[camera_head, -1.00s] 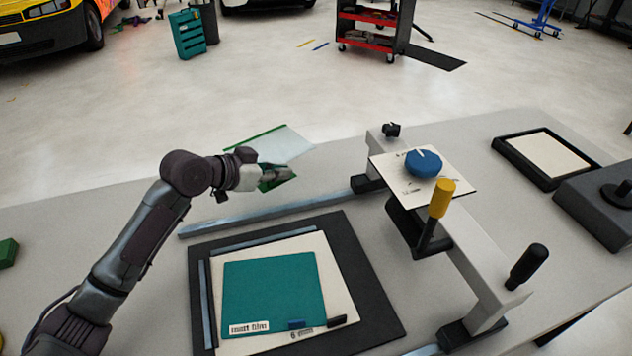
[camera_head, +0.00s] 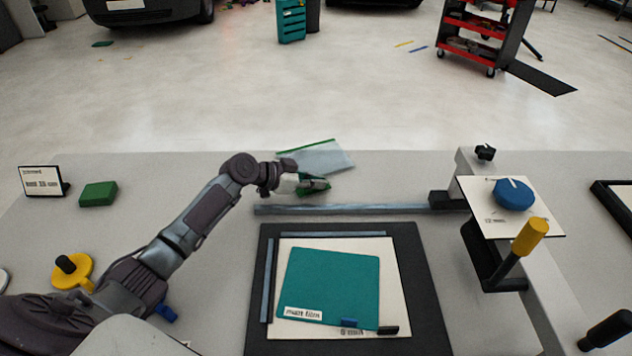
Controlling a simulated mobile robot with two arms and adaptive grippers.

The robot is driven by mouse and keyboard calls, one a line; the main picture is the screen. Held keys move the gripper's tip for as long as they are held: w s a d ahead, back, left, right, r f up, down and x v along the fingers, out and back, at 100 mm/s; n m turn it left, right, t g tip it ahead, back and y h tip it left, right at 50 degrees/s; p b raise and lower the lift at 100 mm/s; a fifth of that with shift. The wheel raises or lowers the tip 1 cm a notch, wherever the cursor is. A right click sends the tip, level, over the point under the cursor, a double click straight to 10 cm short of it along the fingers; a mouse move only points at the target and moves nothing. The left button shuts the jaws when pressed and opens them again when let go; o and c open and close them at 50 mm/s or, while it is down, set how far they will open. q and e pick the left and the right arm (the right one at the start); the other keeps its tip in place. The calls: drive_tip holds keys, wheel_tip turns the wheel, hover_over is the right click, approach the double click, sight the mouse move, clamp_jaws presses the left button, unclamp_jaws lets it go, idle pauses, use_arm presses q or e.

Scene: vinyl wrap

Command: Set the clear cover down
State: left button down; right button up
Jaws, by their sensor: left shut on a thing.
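The clear cover (camera_head: 322,157) is a thin, see-through sheet with a green strip along its far left edge. It is near the far edge of the table, behind the metal rail. My left gripper (camera_head: 318,184) is shut on a green part at its near side, taken to be the cover's; the fingers partly hide it. I cannot tell whether the sheet touches the table. A teal sheet (camera_head: 330,280) with a "matt film" label lies on a white sheet (camera_head: 395,290) on the black mat (camera_head: 430,320). My right gripper is not in view.
A metal rail (camera_head: 350,209) runs behind the mat. A gantry with a blue knob (camera_head: 514,194) and a yellow-handled lever (camera_head: 530,236) stands at right. A green block (camera_head: 98,194), a small sign (camera_head: 42,181) and a yellow knob (camera_head: 73,270) are at left.

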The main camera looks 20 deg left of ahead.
use_arm(q)
drive_tip(key=shift+f, duration=0.4)
drive_tip(key=shift+f, duration=0.15)
drive_tip(key=c, duration=1.3)
unclamp_jaws()
